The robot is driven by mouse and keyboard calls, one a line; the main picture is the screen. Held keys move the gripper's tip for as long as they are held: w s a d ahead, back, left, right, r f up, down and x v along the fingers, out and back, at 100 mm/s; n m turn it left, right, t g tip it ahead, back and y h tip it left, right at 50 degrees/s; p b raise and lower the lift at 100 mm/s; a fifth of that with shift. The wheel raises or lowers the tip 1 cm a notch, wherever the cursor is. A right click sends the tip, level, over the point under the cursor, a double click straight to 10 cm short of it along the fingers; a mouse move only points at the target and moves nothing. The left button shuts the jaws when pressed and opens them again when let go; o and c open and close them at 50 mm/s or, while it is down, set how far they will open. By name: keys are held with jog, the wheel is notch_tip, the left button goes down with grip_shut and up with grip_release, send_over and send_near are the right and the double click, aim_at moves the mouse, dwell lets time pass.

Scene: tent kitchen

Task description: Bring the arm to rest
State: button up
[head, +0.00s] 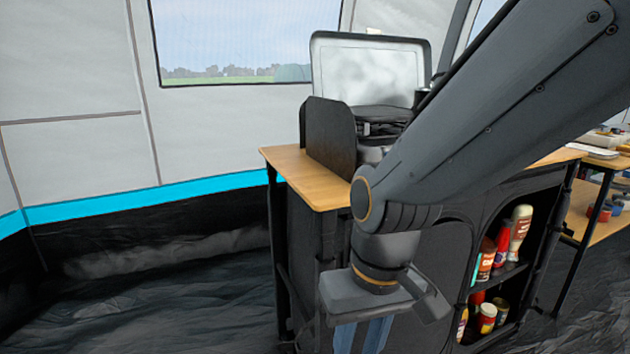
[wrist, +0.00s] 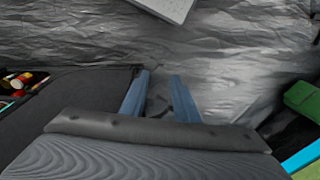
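My gripper (head: 361,337) hangs pointing down in front of the kitchen unit in the head view, its blue fingers cut off by the bottom edge. In the wrist view my gripper (wrist: 160,82) shows two blue fingers apart, with only the dark groundsheet seen between them. It is open and holds nothing. My arm reaches down from the upper right of the head view and hides part of the unit and its top.
The kitchen unit (head: 311,180) has a wooden top bearing a stove with its lid raised (head: 370,70). Its side shelves hold bottles and cans (head: 520,225). A second table (head: 600,232) stands at right. The groundsheet (head: 150,300) at left is clear. A green object (wrist: 304,98) lies right.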

jog(key=s+d+r+m+h+p, duration=0.1)
jog(key=s+d+r+m+p, duration=0.1)
jog(key=d+r+p, duration=1.1)
notch_tip(320, 180, up, 3)
jog(key=m+p, duration=0.1)
jog(key=p, duration=0.6)
jog(key=shift+d+f, duration=0.2)
